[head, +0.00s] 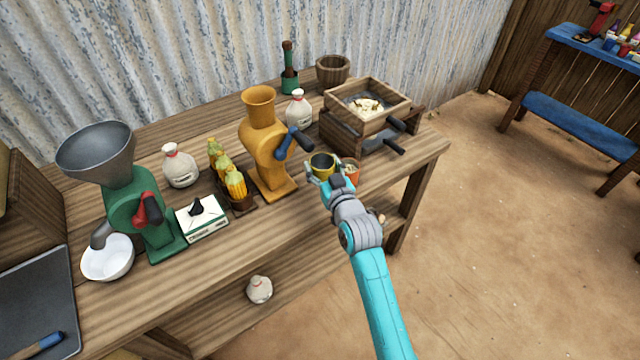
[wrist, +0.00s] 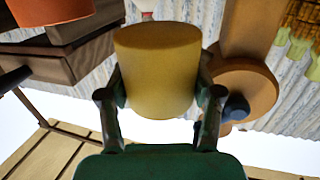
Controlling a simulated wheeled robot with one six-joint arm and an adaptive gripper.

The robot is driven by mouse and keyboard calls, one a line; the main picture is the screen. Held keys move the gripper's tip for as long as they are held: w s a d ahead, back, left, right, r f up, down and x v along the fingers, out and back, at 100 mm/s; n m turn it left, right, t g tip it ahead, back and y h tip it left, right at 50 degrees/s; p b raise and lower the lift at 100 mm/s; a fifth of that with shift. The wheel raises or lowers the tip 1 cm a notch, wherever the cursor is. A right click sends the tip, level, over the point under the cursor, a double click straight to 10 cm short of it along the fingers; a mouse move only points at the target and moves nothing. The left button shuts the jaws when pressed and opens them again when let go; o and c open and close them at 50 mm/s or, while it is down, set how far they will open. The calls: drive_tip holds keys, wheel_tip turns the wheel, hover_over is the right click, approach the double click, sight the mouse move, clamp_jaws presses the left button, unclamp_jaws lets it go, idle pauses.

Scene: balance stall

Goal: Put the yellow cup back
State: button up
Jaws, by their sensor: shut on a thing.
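My gripper (head: 325,178) is shut on the yellow cup (head: 322,168), near the front right part of the wooden table in the head view. In the wrist view the yellow cup (wrist: 158,72) fills the middle, held between the two fingers of my gripper (wrist: 160,100). The cup's dark open top faces up in the head view. I cannot tell whether its base touches the table.
An orange cup (head: 351,172) stands just right of the yellow cup. The yellow grinder (head: 262,150) is to the left, and the wooden sifter box (head: 367,110) is behind to the right. The table's front edge (head: 300,222) is close.

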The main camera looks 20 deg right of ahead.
drive_tip(key=shift+f, duration=3.55)
drive_tip(key=shift+f, duration=0.15)
drive_tip(key=o, duration=1.3)
drive_tip(key=shift+o, duration=0.2)
drive_tip(key=shift+r, duration=0.2)
drive_tip(key=s, duration=1.2)
drive_tip(key=shift+d+r, duration=0.3)
drive_tip(key=shift+r, duration=0.05)
